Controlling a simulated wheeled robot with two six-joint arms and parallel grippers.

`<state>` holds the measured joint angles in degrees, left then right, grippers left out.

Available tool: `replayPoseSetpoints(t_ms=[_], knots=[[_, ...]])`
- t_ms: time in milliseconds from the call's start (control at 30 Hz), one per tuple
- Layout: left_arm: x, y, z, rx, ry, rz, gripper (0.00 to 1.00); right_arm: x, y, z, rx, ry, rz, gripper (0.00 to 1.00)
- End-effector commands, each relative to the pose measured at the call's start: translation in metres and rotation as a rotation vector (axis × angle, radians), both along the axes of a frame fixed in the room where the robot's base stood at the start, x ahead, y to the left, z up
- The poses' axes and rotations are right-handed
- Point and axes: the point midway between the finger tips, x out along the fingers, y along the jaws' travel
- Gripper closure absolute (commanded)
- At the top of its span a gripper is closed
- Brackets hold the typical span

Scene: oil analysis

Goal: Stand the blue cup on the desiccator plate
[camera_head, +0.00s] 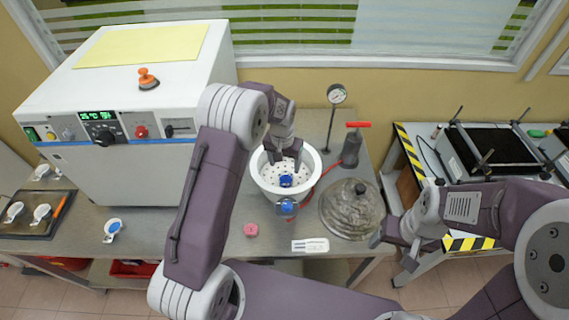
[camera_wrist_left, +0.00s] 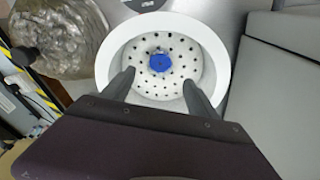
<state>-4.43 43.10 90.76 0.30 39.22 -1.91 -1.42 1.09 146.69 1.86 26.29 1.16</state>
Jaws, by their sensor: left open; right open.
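The blue cup (camera_head: 286,181) is inside the white desiccator bowl (camera_head: 262,186), on the perforated desiccator plate (camera_head: 271,177). In the left wrist view the cup (camera_wrist_left: 162,62) shows as a round blue shape near the middle of the plate (camera_wrist_left: 182,83), apparently upright. My left gripper (camera_head: 287,160) is over the bowl, open and empty. Its fingers (camera_wrist_left: 163,92) are spread, apart from the cup in the wrist view. My right gripper (camera_head: 391,247) is open and empty, right of the desiccator lid. Whether the cup's base sits flat is hidden.
The domed lid (camera_head: 352,208) lies right of the bowl. A white oven (camera_head: 130,100) is at left.

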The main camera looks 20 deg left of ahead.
Motion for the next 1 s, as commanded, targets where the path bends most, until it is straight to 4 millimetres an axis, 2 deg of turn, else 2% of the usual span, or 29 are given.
replayPoseSetpoints(t_ms=[100,267,333,367,433,500,600,700,800,1000], knots=[[-0.001,0.000,0.012,0.000,-0.001,0.000,0.32,0.000,0.000,-0.003,0.000,0.000,0.000,0.32],[-0.003,0.000,0.017,0.000,0.000,0.001,0.32,0.000,0.000,-0.003,0.000,0.000,0.000,0.32],[-0.015,0.003,0.023,-0.002,0.001,0.009,0.32,0.000,0.000,-0.002,0.000,0.000,0.000,0.32],[-0.025,0.004,0.027,-0.003,0.002,0.016,0.32,0.000,0.000,-0.002,0.000,0.000,0.000,0.32],[-0.060,0.010,0.040,-0.007,0.004,0.038,0.32,0.000,0.000,-0.002,0.000,0.000,0.000,0.32],[-0.103,0.016,0.049,-0.011,0.007,0.063,0.32,0.000,0.000,-0.002,0.000,0.000,0.000,0.32],[-0.161,0.022,0.055,-0.016,0.010,0.096,0.32,0.000,0.000,-0.003,0.000,0.000,0.000,0.32],[-0.203,0.025,0.054,-0.018,0.013,0.119,0.32,0.000,0.000,-0.003,0.000,0.000,0.000,0.32],[-0.223,0.027,0.052,-0.019,0.015,0.129,0.32,0.000,0.000,-0.003,0.000,0.000,0.000,0.32],[-0.226,0.027,0.051,-0.019,0.017,0.130,0.32,0.000,0.000,-0.003,0.000,0.000,0.000,0.32]])
